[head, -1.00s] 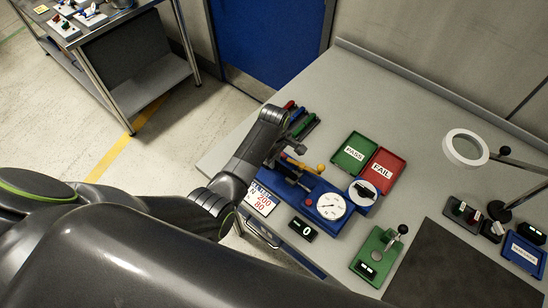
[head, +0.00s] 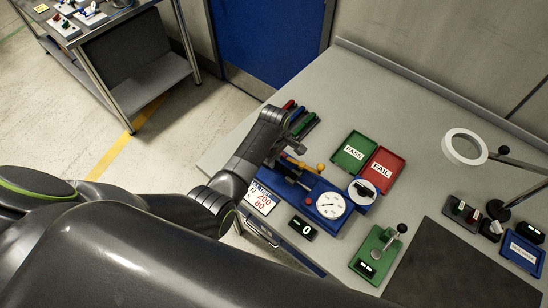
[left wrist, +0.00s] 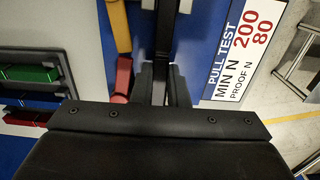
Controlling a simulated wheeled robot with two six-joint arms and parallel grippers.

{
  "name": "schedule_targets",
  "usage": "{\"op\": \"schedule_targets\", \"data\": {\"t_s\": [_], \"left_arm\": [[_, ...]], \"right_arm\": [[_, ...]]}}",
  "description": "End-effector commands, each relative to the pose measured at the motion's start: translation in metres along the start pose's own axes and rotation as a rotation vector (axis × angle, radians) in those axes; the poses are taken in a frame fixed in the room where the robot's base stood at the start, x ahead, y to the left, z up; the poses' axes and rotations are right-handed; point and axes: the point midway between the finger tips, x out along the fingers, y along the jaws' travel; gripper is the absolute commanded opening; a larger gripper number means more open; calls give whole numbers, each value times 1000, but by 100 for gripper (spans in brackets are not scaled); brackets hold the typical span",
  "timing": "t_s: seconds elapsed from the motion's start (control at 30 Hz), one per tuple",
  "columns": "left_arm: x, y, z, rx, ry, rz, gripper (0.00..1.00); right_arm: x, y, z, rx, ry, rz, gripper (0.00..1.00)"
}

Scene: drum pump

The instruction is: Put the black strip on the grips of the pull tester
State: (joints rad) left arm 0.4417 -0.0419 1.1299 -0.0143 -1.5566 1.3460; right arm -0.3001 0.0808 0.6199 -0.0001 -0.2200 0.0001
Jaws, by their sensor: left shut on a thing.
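The pull tester (head: 318,186) is a blue unit with a round white dial (head: 331,205), at the left end of the bench. My left gripper (head: 297,148) is over its far left part, close to the yellow lever. In the left wrist view, the gripper (left wrist: 162,72) is shut on a thin dark piece, which looks like the black strip (left wrist: 160,88). The strip runs between the fingers, above the tester's blue body. I cannot tell whether it touches the grips, which are mostly hidden by the gripper and arm. My right gripper is not in view.
Green PASS (head: 354,152) and red FAIL (head: 382,171) trays lie beyond the tester. A small readout (head: 302,229) and a pull test label (head: 260,197) are in front. A green press (head: 377,254) and dark mat (head: 445,270) are to the right.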

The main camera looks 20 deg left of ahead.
Motion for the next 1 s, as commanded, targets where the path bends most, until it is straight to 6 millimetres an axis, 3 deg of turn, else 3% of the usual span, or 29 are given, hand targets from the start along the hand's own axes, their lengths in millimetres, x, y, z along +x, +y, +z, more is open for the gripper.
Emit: {"op": "schedule_targets", "data": {"t_s": [0.33, 0.37, 0.57, 1.0], "left_arm": [[0, 0, 0, 0, 0, 0, 0], [0, 0, 0, 0, 0, 0, 15], [0, 0, 0, 0, 0, 0, 39], [0, 1, 0, 0, 0, 3, 37]], "right_arm": [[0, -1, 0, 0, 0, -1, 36], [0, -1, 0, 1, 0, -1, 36], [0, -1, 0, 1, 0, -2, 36], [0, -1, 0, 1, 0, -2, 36]]}}
